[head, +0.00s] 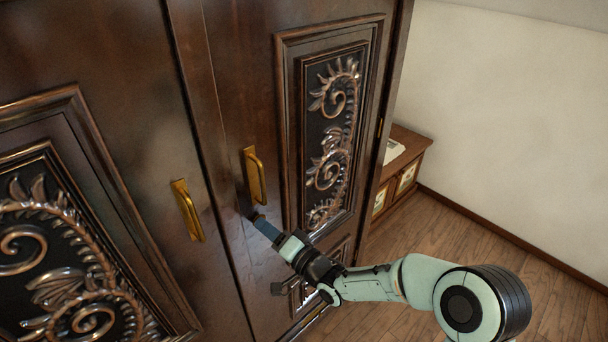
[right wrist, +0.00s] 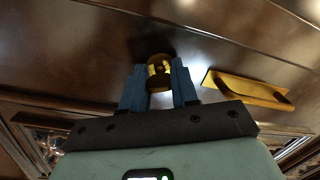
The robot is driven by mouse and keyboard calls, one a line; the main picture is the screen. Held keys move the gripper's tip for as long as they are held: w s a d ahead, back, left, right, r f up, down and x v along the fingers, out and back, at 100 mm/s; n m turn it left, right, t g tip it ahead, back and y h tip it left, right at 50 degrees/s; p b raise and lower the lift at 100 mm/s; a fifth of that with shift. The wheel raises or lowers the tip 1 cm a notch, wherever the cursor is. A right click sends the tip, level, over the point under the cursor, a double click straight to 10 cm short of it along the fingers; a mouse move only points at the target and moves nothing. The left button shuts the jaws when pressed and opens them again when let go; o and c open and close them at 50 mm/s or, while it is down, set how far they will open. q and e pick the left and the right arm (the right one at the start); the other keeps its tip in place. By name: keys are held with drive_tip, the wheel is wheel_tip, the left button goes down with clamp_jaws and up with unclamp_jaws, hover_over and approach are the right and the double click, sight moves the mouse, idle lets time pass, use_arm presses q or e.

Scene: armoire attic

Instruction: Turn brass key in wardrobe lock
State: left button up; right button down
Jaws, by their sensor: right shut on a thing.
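The dark wooden wardrobe (head: 238,85) fills the left and middle of the head view, with its two carved doors closed. My right gripper (head: 258,220) is at the right door, just below that door's brass handle (head: 254,176). In the right wrist view the two blue fingers of my right gripper (right wrist: 159,86) are shut on the brass key (right wrist: 159,71), which lies between their tips against the door. The key is hidden in the head view. The lock is hidden behind the key and fingers. My left gripper is not in view.
A second brass handle (head: 187,210) is on the left door. The right handle also shows close beside the fingers in the right wrist view (right wrist: 248,89). A low wooden cabinet (head: 411,140) stands right of the wardrobe. The wooden floor (head: 470,245) at the right is clear.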

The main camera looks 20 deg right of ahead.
drive_tip(key=m+p, duration=0.1)
drive_tip(key=m, duration=0.3)
drive_tip(key=shift+p, duration=0.3)
drive_tip(key=shift+m+t, duration=0.3)
drive_tip(key=shift+m, duration=0.8)
drive_tip(key=m+p, duration=0.1)
drive_tip(key=m, duration=0.2)
drive_tip(key=shift+m+p, duration=0.3)
drive_tip(key=c, duration=0.8)
unclamp_jaws()
